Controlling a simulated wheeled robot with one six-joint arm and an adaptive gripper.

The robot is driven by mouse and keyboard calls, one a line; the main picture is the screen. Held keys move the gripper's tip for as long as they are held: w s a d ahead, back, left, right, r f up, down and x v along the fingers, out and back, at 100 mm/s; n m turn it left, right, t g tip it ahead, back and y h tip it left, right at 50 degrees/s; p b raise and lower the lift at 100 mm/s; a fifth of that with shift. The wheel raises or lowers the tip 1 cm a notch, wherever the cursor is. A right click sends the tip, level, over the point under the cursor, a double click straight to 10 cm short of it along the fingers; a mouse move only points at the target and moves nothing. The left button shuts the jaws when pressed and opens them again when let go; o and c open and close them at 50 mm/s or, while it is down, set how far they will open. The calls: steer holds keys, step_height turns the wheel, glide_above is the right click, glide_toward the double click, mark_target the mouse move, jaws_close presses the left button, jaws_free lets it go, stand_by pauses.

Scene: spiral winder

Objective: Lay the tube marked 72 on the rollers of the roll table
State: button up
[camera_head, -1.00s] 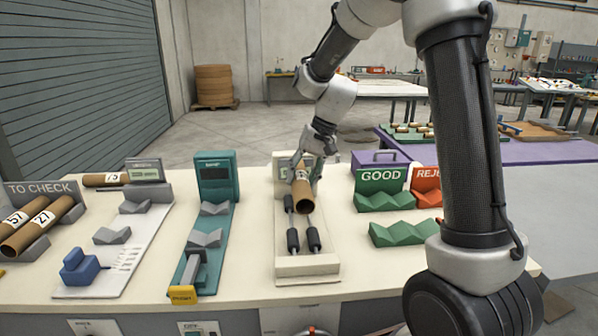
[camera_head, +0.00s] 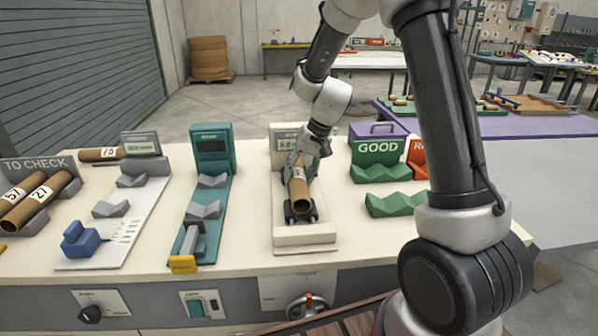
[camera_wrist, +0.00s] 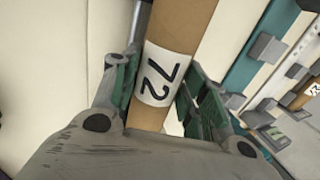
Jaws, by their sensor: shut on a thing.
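The brown cardboard tube marked 72 (camera_head: 300,194) is over the two black rollers (camera_head: 289,214) of the pale roll table (camera_head: 304,240), lined up along them. Its near end is open toward the head camera. Whether it touches the rollers cannot be told for sure. My gripper (camera_head: 301,166) is shut on the tube from above, near its far end. In the wrist view the green-padded fingers of my gripper (camera_wrist: 162,75) are on both sides of the tube (camera_wrist: 180,25), around its 72 label. The tube hides most of the rollers.
A teal gauge stand (camera_head: 212,160) is left of the roll table. Tubes marked 57 and 27 (camera_head: 40,200) lie in the TO CHECK rack, and one marked 75 (camera_head: 100,154) lies behind. The green GOOD rack (camera_head: 380,172) and the red reject rack (camera_head: 417,158) are to the right.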

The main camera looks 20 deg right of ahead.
steer(key=o, duration=1.1)
